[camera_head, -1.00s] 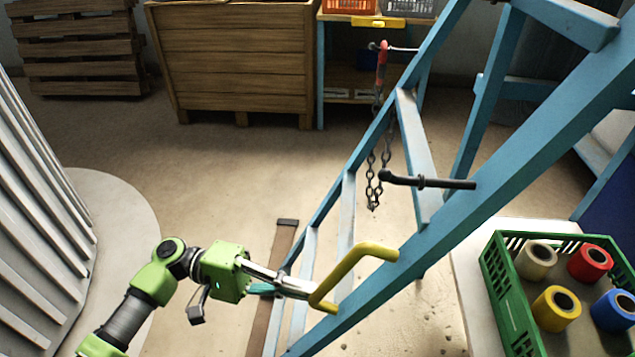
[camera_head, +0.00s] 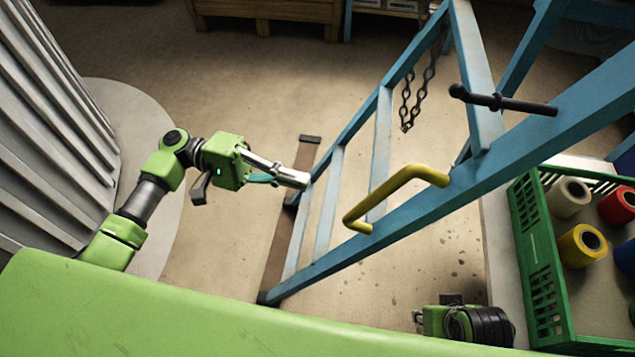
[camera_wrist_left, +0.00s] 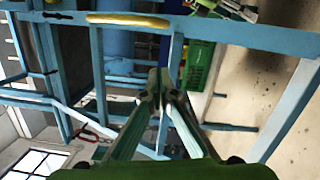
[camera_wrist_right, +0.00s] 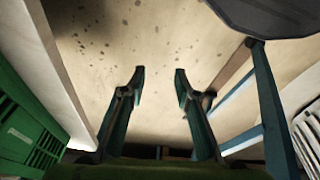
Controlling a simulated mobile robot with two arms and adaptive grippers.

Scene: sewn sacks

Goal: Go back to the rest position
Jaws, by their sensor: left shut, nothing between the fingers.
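My left gripper (camera_head: 303,181) is shut and empty, in front of the blue ladder (camera_head: 400,232), near its left rail. It is apart from the yellow bent handle (camera_head: 400,190) on the ladder's right rail. In the left wrist view its fingers (camera_wrist_left: 159,82) are together, with the ladder and the handle (camera_wrist_left: 128,20) beyond. My right gripper (camera_wrist_right: 159,74) shows in the right wrist view, its fingers apart and nothing between them, over the bare floor. In the head view only a part of the right arm shows at the bottom; its fingers are hidden there.
A green crate (camera_head: 540,262) with several coloured spools stands at the right on a pale surface. A black peg (camera_head: 510,103) sticks out from the ladder, and a chain (camera_head: 408,108) hangs behind it. A ribbed pale wall (camera_head: 50,110) stands at the left. Floor between is clear.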

